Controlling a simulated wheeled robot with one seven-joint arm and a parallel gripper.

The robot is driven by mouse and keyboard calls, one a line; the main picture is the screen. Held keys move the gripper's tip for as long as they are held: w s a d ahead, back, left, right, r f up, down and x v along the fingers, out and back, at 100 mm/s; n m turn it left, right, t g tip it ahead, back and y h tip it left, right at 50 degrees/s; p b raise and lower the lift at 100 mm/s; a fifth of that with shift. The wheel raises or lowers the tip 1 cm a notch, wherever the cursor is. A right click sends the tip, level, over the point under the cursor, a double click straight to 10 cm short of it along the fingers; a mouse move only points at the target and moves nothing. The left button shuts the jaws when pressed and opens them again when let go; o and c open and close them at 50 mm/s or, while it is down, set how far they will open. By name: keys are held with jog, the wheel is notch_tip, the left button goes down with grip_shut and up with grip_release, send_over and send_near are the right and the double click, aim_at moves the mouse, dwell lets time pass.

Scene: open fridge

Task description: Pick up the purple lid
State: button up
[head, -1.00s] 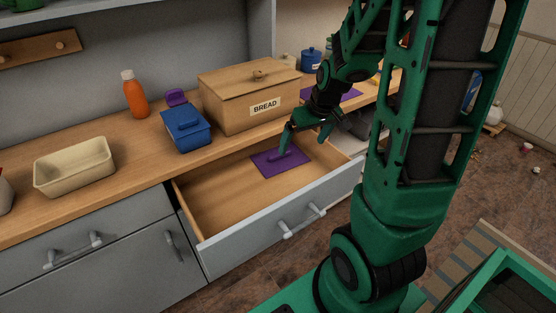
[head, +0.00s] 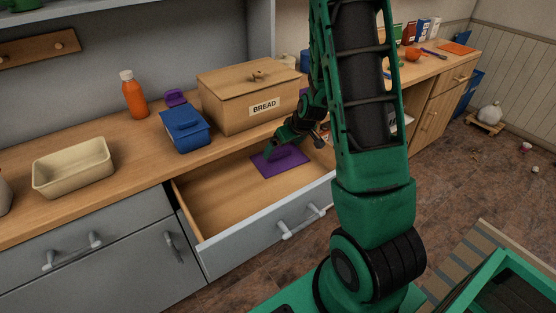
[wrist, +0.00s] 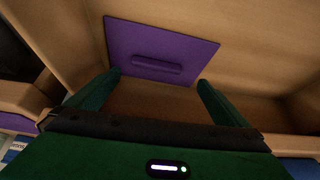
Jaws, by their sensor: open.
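The purple lid (head: 279,162) is a flat rectangle lying in the open drawer, toward its back right. A raised bar handle runs across it. It also shows in the wrist view (wrist: 160,42), with its handle (wrist: 143,65) lying beyond and between my fingertips. My gripper (wrist: 159,80) is open and empty, its two fingers spread apart and pointing toward the lid. In the head view my gripper (head: 292,141) is at the drawer's back right, close to the lid; part of it is hidden behind my arm. I cannot tell whether a finger touches the lid.
The wooden drawer (head: 215,205) is pulled out and otherwise looks empty. On the counter above stand a bread box (head: 235,105), a blue container (head: 186,130), an orange bottle (head: 134,97), a small purple item (head: 175,97) and a beige tub (head: 74,168).

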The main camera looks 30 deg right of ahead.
aim_at(280, 154)
jog(key=shift+d+x, duration=0.15)
jog(key=shift+x, duration=1.2)
jog(key=shift+d+x, duration=0.2)
jog(key=shift+x, duration=1.15)
jog(key=shift+c, duration=0.6)
jog(key=c, duration=1)
